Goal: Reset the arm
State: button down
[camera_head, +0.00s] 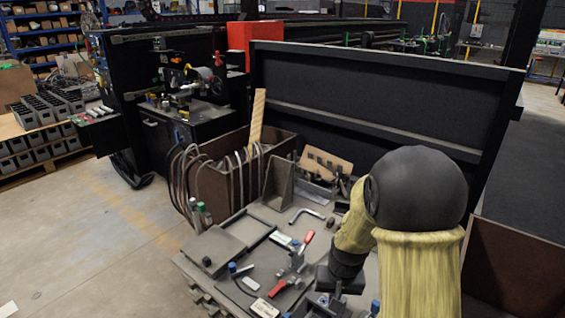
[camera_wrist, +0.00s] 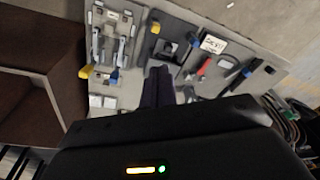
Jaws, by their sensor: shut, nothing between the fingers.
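My arm (camera_head: 415,200), yellow with dark joints, fills the right of the head view and bends down over the grey workbench (camera_head: 215,245). My gripper (camera_wrist: 158,72) shows as dark fingers at the middle of the wrist view, closed together and empty. They point at the bench top and hang over it between the fixtures. In the head view the fingertips are hard to make out against the dark parts.
A brown box with cables (camera_head: 215,185) is at the bench's back left. A dark panel (camera_head: 370,95) stands behind. Left floor is clear.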

jog(key=s+d+r+n+t+p, duration=0.1)
jog(key=s+d+r, duration=0.1)
jog(key=s+r, duration=0.85)
jog(key=w+p+v, duration=0.3)
jog(key=p+v, duration=1.7)
jog(key=p, duration=0.2)
jog(key=shift+w+r, duration=0.2)
jog(key=shift+r, duration=0.15)
jog(key=shift+a, duration=0.15)
